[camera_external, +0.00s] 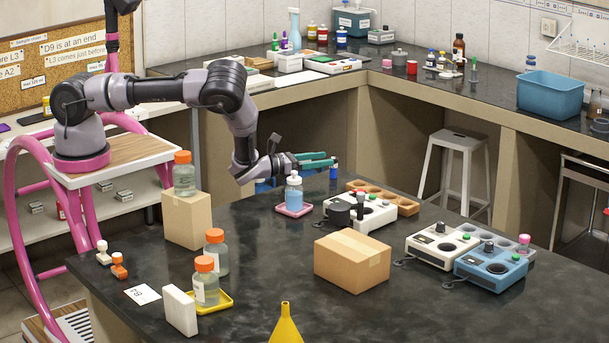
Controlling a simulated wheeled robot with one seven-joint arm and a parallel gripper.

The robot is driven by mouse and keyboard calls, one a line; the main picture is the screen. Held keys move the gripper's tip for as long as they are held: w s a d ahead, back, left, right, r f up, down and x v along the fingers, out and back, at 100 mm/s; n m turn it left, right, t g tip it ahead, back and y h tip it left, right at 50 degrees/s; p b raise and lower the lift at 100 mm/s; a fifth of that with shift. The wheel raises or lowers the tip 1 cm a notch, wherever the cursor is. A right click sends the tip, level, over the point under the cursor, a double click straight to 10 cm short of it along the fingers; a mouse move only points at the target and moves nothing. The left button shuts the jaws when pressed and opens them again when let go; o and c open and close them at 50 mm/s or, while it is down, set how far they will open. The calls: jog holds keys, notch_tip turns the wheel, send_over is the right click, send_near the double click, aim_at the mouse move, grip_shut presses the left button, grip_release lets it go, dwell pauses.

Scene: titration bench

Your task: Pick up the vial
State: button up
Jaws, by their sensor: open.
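A small blue vial-like thing (334,173) stands near the far edge of the dark bench, behind the white device. It is small in the picture, and its top is partly hidden by the fingers. My gripper (328,160) has teal fingers, reaches in from the left and is open. Its fingertips are at the upper part of the vial in the picture. I cannot tell whether they are around it, touching it or only in front of it.
A bottle (293,192) on a pink tray (294,211) stands below my gripper. A white device (372,214), a wooden rack (398,203) and a cardboard box (352,262) are close by. Orange-capped bottles (206,290) stand at the left.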

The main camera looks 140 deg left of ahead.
jog(key=shift+w+x, duration=0.15)
jog(key=shift+x, duration=1.6)
jog(key=shift+w+x, duration=0.15)
jog(key=shift+x, duration=1.55)
jog(key=shift+d+f, duration=0.1)
jog(key=shift+d, duration=0.05)
grip_shut()
